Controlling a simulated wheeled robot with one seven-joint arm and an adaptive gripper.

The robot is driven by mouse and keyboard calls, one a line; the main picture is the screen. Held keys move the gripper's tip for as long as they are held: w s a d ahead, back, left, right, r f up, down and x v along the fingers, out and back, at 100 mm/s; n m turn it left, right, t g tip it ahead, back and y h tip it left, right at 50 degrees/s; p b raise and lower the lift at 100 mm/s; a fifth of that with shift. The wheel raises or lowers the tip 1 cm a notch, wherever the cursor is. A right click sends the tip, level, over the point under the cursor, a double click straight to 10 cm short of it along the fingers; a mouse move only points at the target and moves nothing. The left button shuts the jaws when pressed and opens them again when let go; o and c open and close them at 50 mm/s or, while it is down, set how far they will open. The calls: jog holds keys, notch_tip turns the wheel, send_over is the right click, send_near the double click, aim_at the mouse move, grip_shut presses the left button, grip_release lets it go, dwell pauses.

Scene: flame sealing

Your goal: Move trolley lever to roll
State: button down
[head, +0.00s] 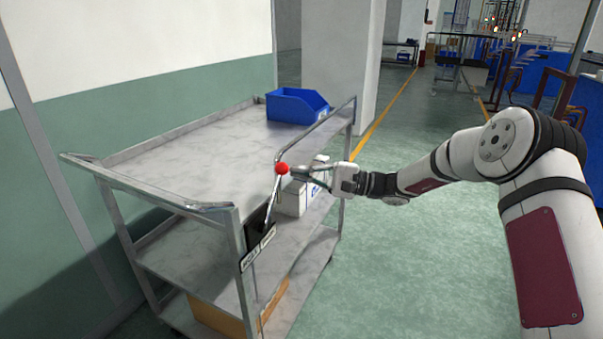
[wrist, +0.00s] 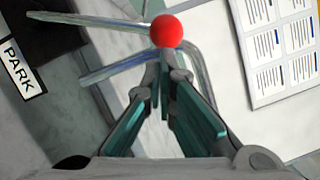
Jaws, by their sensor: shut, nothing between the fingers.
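The trolley (head: 165,165) stands left of centre in the head view. Its lever has a red ball knob (head: 282,168) on a thin metal rod (head: 269,208), which rises from a dark plate (head: 258,222) on the near side and leans slightly right. My gripper (head: 296,172) is shut and empty, just right of the knob. In the wrist view the knob (wrist: 166,31) shows just beyond the fingertips of my gripper (wrist: 163,72); I cannot tell whether they touch. A PARK label (wrist: 20,68) is at the left there. The rest of the lettering is unreadable.
A blue bin (head: 296,105) sits on the trolley's top shelf. A white box (head: 292,198) stands on the middle shelf, close below my gripper. A cardboard box (head: 222,316) is on the bottom shelf. The trolley's bent rail (head: 318,125) rises nearby.

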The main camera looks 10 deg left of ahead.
aim_at(287, 168)
jog(key=shift+s+a+r+n, duration=0.1)
jog(key=shift+s+r+n, duration=0.25)
jog(key=shift+r+n, duration=0.05)
jog(key=s+r+n+p, duration=0.1)
jog(key=s, duration=0.1)
jog(key=s+a+r+n+h+p, duration=0.1)
jog(key=s+n, duration=0.1)
jog(key=s+a+r+n+p, duration=0.1)
jog(key=s+n, duration=0.1)
jog(key=shift+a+r+h, duration=0.1)
jog(key=shift+r+h, duration=0.3)
jog(key=s+a+n+h+p, duration=0.1)
jog(key=s+a+n, duration=0.2)
jog(key=s, duration=0.5)
jog(key=shift+f+n+p, duration=0.2)
jog(key=shift+n+p, duration=0.2)
jog(key=shift+n, duration=0.3)
